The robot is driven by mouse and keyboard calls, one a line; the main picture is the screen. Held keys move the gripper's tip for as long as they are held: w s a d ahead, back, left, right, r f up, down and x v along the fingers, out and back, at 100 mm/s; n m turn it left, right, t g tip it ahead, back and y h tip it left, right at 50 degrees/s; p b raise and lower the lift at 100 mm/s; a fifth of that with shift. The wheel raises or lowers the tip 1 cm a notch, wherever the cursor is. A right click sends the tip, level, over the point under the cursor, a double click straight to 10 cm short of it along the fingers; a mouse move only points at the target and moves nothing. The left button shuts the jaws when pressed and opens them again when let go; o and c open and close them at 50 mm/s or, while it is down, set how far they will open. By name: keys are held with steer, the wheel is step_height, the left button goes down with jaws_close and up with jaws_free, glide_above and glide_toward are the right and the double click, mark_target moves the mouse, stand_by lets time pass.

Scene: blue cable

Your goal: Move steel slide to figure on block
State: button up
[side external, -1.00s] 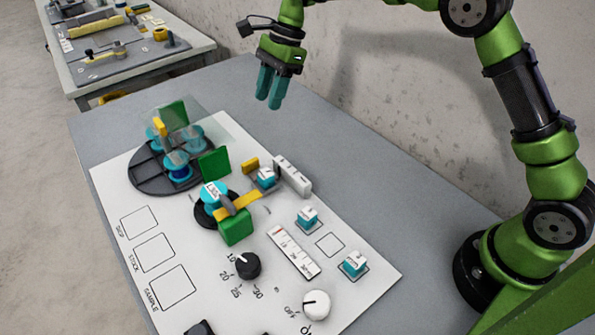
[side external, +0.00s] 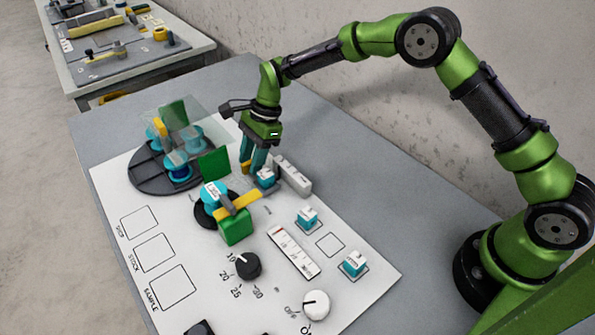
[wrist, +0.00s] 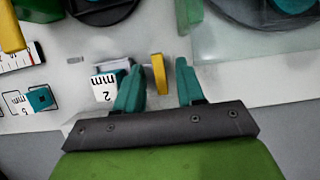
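My gripper (side external: 252,168) is low over the board, fingers pointing down and open. In the wrist view my gripper (wrist: 158,66) has its fingers on either side of an upright yellow tab (wrist: 157,82), with a visible gap on the right. A teal block with a white top (side external: 266,175) stands beside the tab; in the wrist view this block (wrist: 104,86) reads "2 mm". A small grey metal piece (side external: 227,206), possibly the steel slide, is on a yellow bar (side external: 246,199) near a green block (side external: 235,231). I cannot tell for certain which part is the slide.
Two more teal blocks (side external: 307,217) (side external: 354,263) stand on the right of the white board. A white ruled strip (side external: 294,252), a black knob (side external: 248,265) and a white knob (side external: 316,304) are nearer. A dark round carousel (side external: 140,172) under a clear cover is at left.

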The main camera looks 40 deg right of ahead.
steer(key=shift+f, duration=0.1)
jaws_close()
stand_by(0.3)
steer(key=shift+s+f, duration=0.1)
steer(key=shift+s, duration=2.1)
jaws_free()
